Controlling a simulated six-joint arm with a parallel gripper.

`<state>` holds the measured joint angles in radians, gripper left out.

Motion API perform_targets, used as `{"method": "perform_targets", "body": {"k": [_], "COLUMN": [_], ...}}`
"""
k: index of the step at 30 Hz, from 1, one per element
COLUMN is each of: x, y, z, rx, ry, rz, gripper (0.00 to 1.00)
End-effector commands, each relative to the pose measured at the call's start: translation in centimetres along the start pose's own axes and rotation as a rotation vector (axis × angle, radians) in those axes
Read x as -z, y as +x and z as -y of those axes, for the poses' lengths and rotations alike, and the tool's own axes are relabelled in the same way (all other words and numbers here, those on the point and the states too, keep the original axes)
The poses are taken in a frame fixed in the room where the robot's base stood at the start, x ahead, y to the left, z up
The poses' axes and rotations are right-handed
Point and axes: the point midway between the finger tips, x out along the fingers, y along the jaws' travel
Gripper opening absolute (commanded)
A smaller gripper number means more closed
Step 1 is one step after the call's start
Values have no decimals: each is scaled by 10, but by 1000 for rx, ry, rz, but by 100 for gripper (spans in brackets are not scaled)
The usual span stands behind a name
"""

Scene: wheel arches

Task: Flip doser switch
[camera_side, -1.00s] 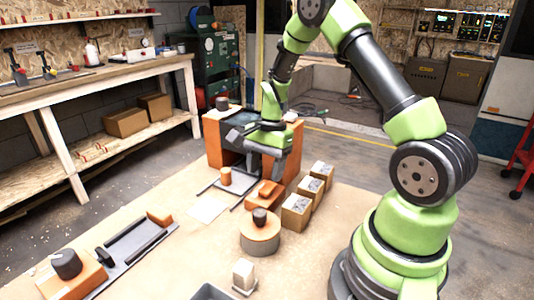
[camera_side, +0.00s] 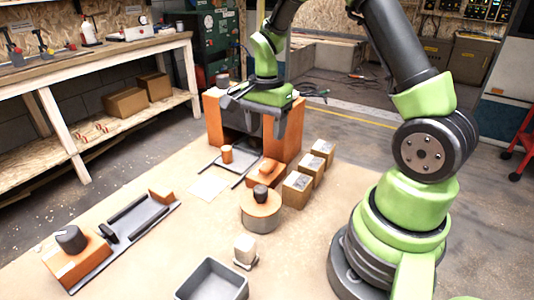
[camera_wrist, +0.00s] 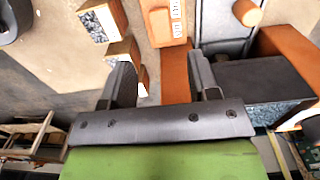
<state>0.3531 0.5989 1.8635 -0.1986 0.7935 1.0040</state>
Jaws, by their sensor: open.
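My gripper (camera_side: 258,112) is open and empty. It hangs above the orange arch-like station (camera_side: 280,139) with a dark opening, and partly hides its top. In the wrist view my two dark jaws (camera_wrist: 162,84) stand wide apart over an orange strip. An orange block (camera_side: 262,172) sits on the floor board in front of the station; it shows in the wrist view as an orange block (camera_wrist: 158,24) with white marks, ahead of the jaws. An orange cylinder (camera_side: 227,154) stands on a dark frame to its left. I cannot tell which part is the doser switch.
Several speckle-topped boxes (camera_side: 297,188) line up right of the orange block. A round drum (camera_side: 260,213) with a dark knob stands in front. A grey tray (camera_side: 212,283), a small pale block (camera_side: 244,250) and a dark rail (camera_side: 138,224) lie nearer.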

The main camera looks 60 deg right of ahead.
Motion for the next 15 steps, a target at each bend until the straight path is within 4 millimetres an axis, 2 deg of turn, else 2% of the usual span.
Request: {"method": "perform_targets", "body": {"k": [5,15], "x": [0,0], "y": [22,82], "z": [-1,0], "rx": [-4,-1], "ry": [1,1], "rz": [-5,-4], "gripper": [55,55]}}
